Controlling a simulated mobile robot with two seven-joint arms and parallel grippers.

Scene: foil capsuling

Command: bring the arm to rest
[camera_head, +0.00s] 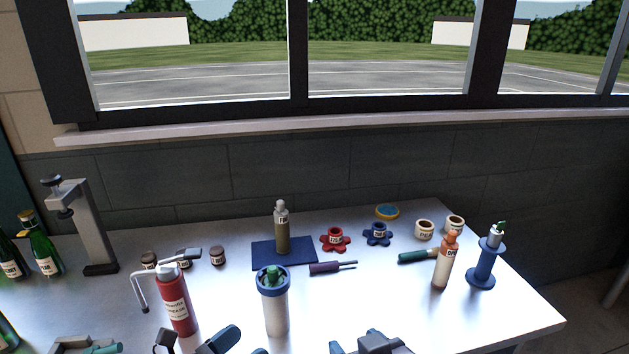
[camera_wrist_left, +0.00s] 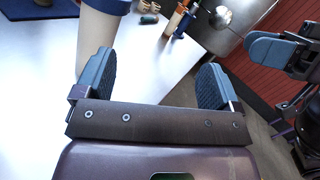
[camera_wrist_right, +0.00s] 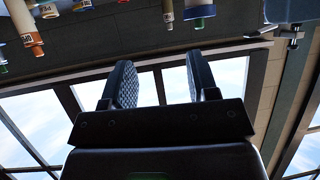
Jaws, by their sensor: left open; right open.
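My right gripper (camera_head: 370,343) is at the bottom edge of the head view, in front of the bench. In the right wrist view its two fingers (camera_wrist_right: 160,88) stand apart with nothing between them, only the window beyond. My left gripper (camera_wrist_left: 155,85) is open and empty in the left wrist view, with bare bench and floor between its fingers. A white container with a blue collar (camera_head: 275,310) stands near it; its white side (camera_wrist_left: 100,35) shows beyond the left finger. Whether they touch cannot be told. Part of my right gripper (camera_wrist_left: 275,50) also shows at the upper right there.
The bench (camera_head: 500,322) carries a red canister (camera_head: 178,303), a bottle on a blue mat (camera_head: 262,256), an orange-topped bottle (camera_head: 441,265), a blue spool stand (camera_head: 482,268), a grey press (camera_head: 92,230) and green bottles (camera_head: 44,252). The front right of the bench is clear.

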